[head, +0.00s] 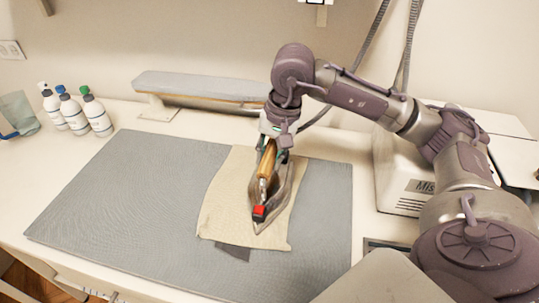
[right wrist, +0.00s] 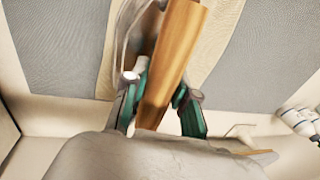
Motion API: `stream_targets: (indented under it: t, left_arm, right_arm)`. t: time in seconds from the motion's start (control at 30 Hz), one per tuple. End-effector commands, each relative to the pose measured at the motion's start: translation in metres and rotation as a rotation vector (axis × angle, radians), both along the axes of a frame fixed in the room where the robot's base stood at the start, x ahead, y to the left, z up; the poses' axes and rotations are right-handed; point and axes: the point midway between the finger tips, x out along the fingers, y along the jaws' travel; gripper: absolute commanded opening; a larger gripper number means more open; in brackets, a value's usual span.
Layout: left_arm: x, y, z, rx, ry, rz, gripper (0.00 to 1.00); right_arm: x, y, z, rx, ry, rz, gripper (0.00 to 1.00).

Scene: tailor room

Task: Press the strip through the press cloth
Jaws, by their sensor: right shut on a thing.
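A beige press cloth (head: 222,212) lies on the grey pressing mat (head: 120,190). A small piece of dark grey fabric, possibly the strip, (head: 232,252) sticks out from under the cloth's front edge; the rest is hidden. An iron (head: 254,222) with a wooden handle and a red part at its front is on or just above the cloth; I cannot tell which. My right gripper (head: 272,140) is shut on the iron's wooden handle, which also shows between the fingers in the right wrist view (right wrist: 168,70). My left gripper is not in view.
A sleeve board (head: 190,85) stands behind the mat. Several white bottles (head: 75,112) and a glass container (head: 18,112) stand at the left. A white machine (head: 400,170) stands at the right, beside my right arm. The mat's left half is clear.

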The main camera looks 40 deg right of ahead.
Motion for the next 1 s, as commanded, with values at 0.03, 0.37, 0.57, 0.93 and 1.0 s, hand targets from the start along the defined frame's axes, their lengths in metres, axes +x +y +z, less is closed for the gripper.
stream_targets:
  t: [0.03, 0.37, 0.57, 0.93, 1.0]
  left_arm:
    - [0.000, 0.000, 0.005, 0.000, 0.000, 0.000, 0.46]
    - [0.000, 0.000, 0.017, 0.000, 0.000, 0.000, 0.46]
    - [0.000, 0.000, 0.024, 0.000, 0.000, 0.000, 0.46]
    - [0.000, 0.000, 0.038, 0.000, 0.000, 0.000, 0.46]
    - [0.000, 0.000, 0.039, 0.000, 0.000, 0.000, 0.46]
  right_arm:
    - [0.002, 0.000, 0.010, 0.003, -0.012, -0.001, 0.00]
    - [0.002, 0.000, 0.031, 0.004, -0.013, -0.001, 0.00]
    - [0.002, 0.000, 0.043, 0.004, -0.014, -0.001, 0.00]
    - [0.002, 0.000, 0.066, 0.004, -0.013, -0.002, 0.00]
    - [0.002, 0.000, 0.068, 0.004, -0.013, -0.001, 0.00]
